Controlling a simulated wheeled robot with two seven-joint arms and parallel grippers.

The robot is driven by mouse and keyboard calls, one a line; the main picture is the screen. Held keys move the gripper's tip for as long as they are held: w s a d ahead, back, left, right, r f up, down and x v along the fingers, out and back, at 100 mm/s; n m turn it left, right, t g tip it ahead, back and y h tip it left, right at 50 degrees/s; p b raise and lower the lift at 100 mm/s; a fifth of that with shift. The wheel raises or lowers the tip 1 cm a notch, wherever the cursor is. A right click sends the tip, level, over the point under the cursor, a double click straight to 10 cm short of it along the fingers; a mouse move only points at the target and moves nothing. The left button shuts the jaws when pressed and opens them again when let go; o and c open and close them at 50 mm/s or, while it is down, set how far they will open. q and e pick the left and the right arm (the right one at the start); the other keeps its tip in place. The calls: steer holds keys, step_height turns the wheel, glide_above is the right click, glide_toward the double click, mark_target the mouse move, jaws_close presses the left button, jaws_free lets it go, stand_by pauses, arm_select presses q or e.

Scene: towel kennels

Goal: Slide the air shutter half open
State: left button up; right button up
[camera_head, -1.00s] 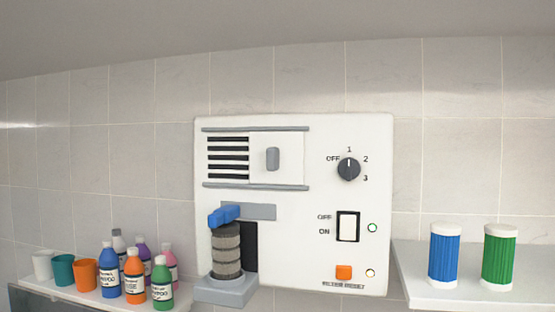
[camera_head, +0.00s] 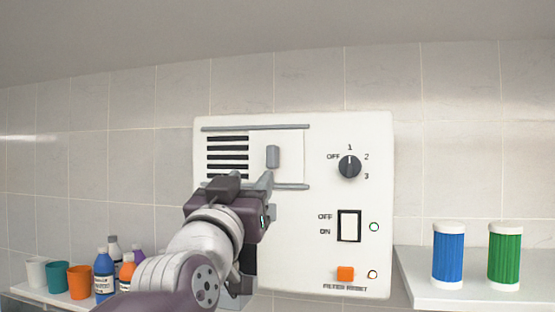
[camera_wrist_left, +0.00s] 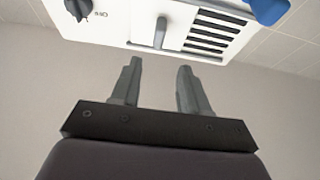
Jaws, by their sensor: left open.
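The air shutter (camera_head: 290,145) is a white plate with an upright grey handle (camera_head: 272,156), held between two grey rails at the upper left of the white panel. It sits at the right end of the rails, and dark vent slots (camera_head: 228,157) show to its left. My left gripper (camera_head: 246,182) is open and empty, just below and in front of the handle. In the left wrist view the gripper (camera_wrist_left: 160,68) has its fingers apart, with the handle (camera_wrist_left: 160,32) ahead, in line with the gap and apart from the fingertips. My right gripper is not in view.
The panel also bears a dial (camera_head: 348,167), a rocker switch (camera_head: 349,226) and an orange button (camera_head: 345,273). A right shelf (camera_head: 420,284) holds a blue (camera_head: 448,256) and a green cylinder (camera_head: 505,256). Cups and bottles stand at lower left. My arm hides the panel's lower left.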

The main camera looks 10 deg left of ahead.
mark_target(270, 158)
arm_select(q)
steer(key=p+x, duration=0.5)
steer(key=x, duration=0.4)
steer(key=shift+w+d+r, duration=0.15)
steer(key=shift+w, duration=0.55)
steer(key=shift+w, duration=0.1)
steer(key=shift+c, duration=0.3)
jaws_close()
